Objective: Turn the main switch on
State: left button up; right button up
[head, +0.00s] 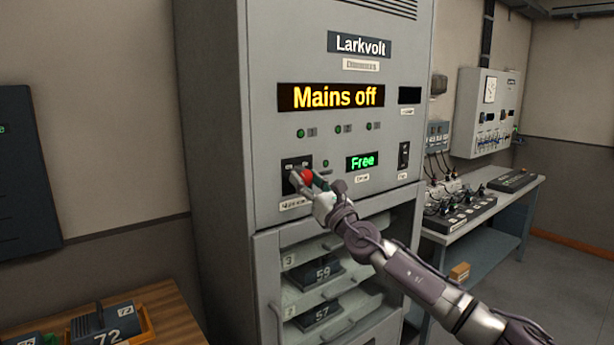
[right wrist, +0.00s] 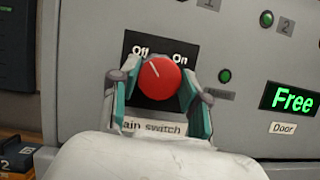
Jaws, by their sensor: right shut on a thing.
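The main switch (right wrist: 161,79) is a round red knob on a black plate marked Off at upper left and On at upper right. Its white pointer line leans up and left, towards Off. My right gripper (right wrist: 161,88) is shut on the knob, one finger at each side. In the head view my right gripper (head: 308,180) partly covers the knob and plate. The cabinet's display (head: 331,96) reads "Mains off". My left gripper is not in view.
A green "Free" display (head: 362,162) and a black rocker switch (head: 404,155) are to the right of the knob. Drawers with black units (head: 322,273) lie below. A wooden table (head: 170,300) stands at lower left, a bench (head: 480,205) with fader desks at right.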

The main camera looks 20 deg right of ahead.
jog(key=m+h+p, duration=0.2)
jog(key=m+p, duration=0.3)
jog(key=m+g+h+p, duration=0.1)
jog(key=m+h+p, duration=0.2)
jog(key=m+p, duration=0.2)
jog(key=m+g+h+p, duration=0.1)
jog(key=m+h+p, duration=0.1)
jog(key=m+p, duration=0.3)
jog(key=shift+s+a+r+m+p, duration=0.1)
jog(key=shift+r+m+p, duration=0.2)
jog(key=shift+m, duration=0.9)
jog(key=shift+f+m+g+h+p, duration=0.1)
jog(key=shift+m+g+h+p, duration=0.5)
jog(key=shift+m+p, duration=1.25)
jog(key=o, duration=1.2)
jog(key=shift+f, duration=0.1)
jog(key=shift+c, duration=0.2)
jog(key=s, duration=1.2)
jog(key=shift+a, duration=0.25)
